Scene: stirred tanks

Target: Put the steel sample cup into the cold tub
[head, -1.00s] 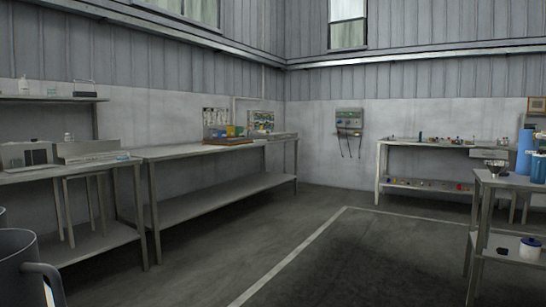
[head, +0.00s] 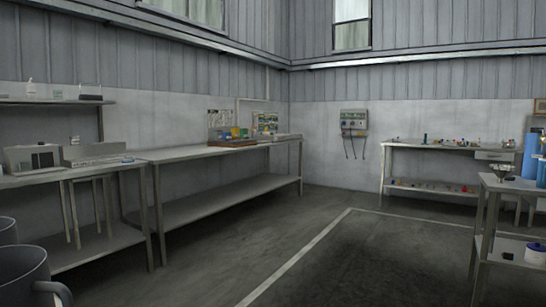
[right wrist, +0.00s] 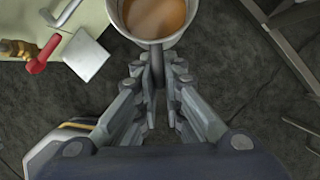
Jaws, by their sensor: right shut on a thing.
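In the right wrist view, the steel sample cup (right wrist: 131,38) is a pale round cup with orange-brown liquid in it, cut off by the top edge. My right gripper (right wrist: 158,78) is shut on its upright handle, with the cup just beyond the fingertips. The floor shows far below the gripper. The head view shows neither of my grippers. I cannot make out the cold tub for certain in either view.
In the right wrist view, a red lever (right wrist: 40,62) and brass fitting lie to the left. In the head view, a large grey handled vessel (head: 25,275) stands lower left, a long bench (head: 215,150) beyond, and a shelved table (head: 510,183) right. The middle floor is open.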

